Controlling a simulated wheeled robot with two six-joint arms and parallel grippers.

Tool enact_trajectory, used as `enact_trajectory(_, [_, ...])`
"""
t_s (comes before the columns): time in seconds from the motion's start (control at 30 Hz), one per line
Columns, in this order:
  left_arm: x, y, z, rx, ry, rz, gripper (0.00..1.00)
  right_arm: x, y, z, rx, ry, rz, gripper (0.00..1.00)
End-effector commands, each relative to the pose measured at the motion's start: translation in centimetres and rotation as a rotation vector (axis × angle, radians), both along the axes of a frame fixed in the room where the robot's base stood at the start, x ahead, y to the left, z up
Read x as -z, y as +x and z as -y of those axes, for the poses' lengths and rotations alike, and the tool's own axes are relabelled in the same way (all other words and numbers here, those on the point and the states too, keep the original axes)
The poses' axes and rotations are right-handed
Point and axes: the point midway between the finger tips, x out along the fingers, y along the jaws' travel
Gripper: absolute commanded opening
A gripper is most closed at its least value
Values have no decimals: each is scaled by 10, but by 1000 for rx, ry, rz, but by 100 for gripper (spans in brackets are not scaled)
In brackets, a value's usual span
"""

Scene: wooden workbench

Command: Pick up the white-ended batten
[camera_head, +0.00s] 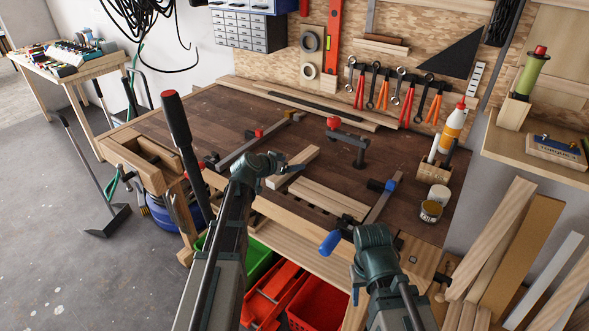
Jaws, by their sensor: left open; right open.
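Pale wooden battens lie on the workbench: a short one (293,167) just beyond my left gripper, and wider pale strips (330,197) to its right. I cannot make out a white end on any of them. My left gripper (284,172) is open and low over the bench, close to the near end of the short batten; whether it touches is unclear. My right gripper (374,234) is above the bench's front edge, beside a blue-handled bar clamp. Its fingers are mostly hidden behind its own wrist, and nothing shows held in it.
The dark workbench (190,118) carries a red-handled clamp (345,138), a blue-handled bar clamp (382,202), a glue bottle (453,125) and tins (431,211). Long boards (300,103) lie along the back. Boards (520,250) lean at right.

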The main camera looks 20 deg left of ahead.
Motion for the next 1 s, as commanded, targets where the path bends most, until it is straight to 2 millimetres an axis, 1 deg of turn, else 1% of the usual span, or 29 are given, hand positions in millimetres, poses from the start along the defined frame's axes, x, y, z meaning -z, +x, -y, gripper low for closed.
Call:
enact_trajectory(0.03, [10, 8, 1, 0, 0, 0, 86, 10, 0, 0, 0, 0, 0, 50])
enact_trajectory(0.1, [18, 16, 2, 1, 0, 0, 86, 18, 0, 0, 0, 0, 0, 50])
enact_trajectory(0.2, [23, 28, 7, 2, 0, 0, 86, 23, 0, 0, 0, 0, 0, 50])
enact_trajectory(0.3, [24, 32, 9, 1, 0, 0, 86, 24, 0, 0, 0, 0, 0, 50])
enact_trajectory(0.47, [23, 31, 9, 1, 0, 0, 86, 23, 0, 0, 0, 0, 0, 50])
enact_trajectory(0.5, [23, 31, 9, 1, 0, 0, 82, 23, 0, 0, 0, 0, 0, 50])
enact_trajectory(0.57, [22, 31, 9, 1, 0, 0, 71, 23, 0, 0, 0, 0, 0, 50])
enact_trajectory(0.6, [22, 31, 9, 1, 0, 0, 64, 23, 0, 0, 0, 0, 0, 50])
enact_trajectory(0.67, [22, 31, 9, 1, 0, 0, 53, 23, 0, 0, 0, 0, 0, 50])
enact_trajectory(0.7, [22, 31, 9, 1, 0, 0, 46, 23, 0, 0, 0, 0, 0, 50])
enact_trajectory(0.77, [23, 31, 9, 1, 0, 0, 35, 23, 0, 0, 0, 0, 0, 50])
enact_trajectory(0.8, [23, 31, 9, 1, 0, 0, 28, 23, 0, 0, 0, 0, 0, 50])
enact_trajectory(0.93, [23, 31, 9, 1, 0, 0, 5, 23, 0, 0, 0, 0, 0, 50])
enact_trajectory(0.97, [23, 31, 9, 1, 0, 0, 0, 23, 0, 0, 0, 0, 0, 50])
enact_trajectory(1.0, [23, 31, 9, 1, 0, 0, 0, 23, 0, 0, 0, 0, 0, 50])
